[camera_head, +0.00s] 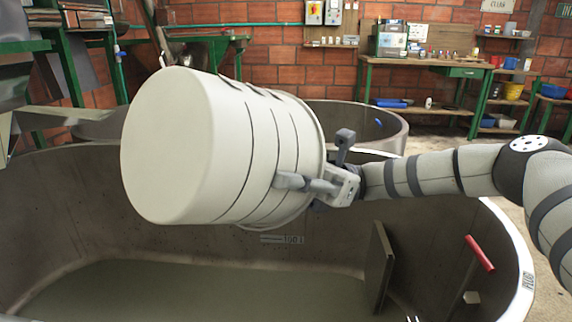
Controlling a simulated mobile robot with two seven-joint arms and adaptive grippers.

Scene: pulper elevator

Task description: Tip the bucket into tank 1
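A large cream bucket (216,150) is in the air above the near grey tank (75,225). It lies tilted on its side, with its closed base toward the left and its rim toward the right. Its mouth and contents are hidden. My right gripper (325,168) is at the bucket's rim on the right side, with one finger lying along the outer wall. It appears shut on the bucket; the exact grip is partly hidden. The tank floor below shows greyish-green. No number naming tank 1 is readable. My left gripper is not in view.
A second round tank (385,122) stands behind the near one. A flat upright plate (379,267) and a red handle (480,253) are at the near tank's right side. A workbench (430,68) stands along the brick wall, with open floor before it.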

